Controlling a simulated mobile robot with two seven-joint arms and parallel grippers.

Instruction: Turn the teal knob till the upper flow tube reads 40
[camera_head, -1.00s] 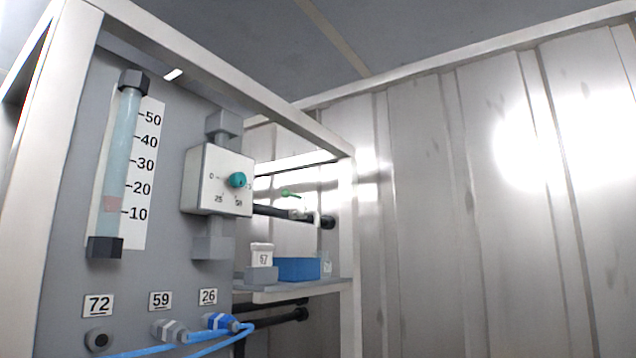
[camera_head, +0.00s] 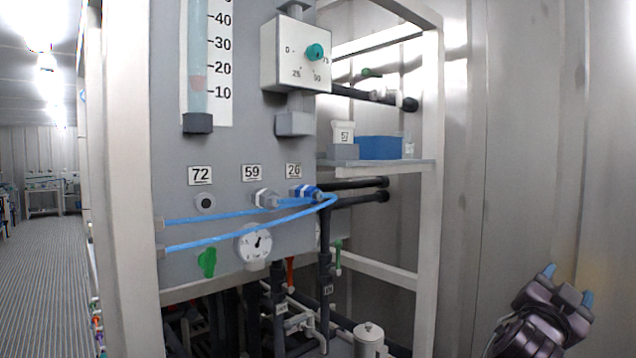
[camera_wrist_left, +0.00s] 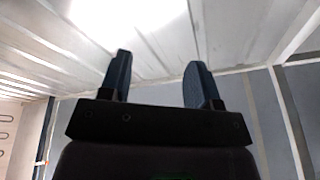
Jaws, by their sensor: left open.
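The teal knob (camera_head: 315,52) sits on the front of a white valve box (camera_head: 283,65) marked 0, 25, 50 and 75, high on the grey panel. The upper flow tube (camera_head: 196,50) stands upright to its left; its top is cut off by the frame. Its reddish float (camera_head: 197,83) sits between the 10 and 20 marks. My left gripper (camera_head: 568,284) is at the lower right of the head view, open and empty, well away from the knob. In the left wrist view its two fingers (camera_wrist_left: 156,82) are apart, with ceiling and wall behind. My right gripper is not visible.
A white frame post (camera_head: 428,180) and a shelf (camera_head: 385,163) with a blue bin (camera_head: 379,147) stand right of the panel. Blue hoses (camera_head: 230,214) cross the panel below the tube. Black pipes run underneath. The space before the right-hand metal wall (camera_head: 530,130) is clear.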

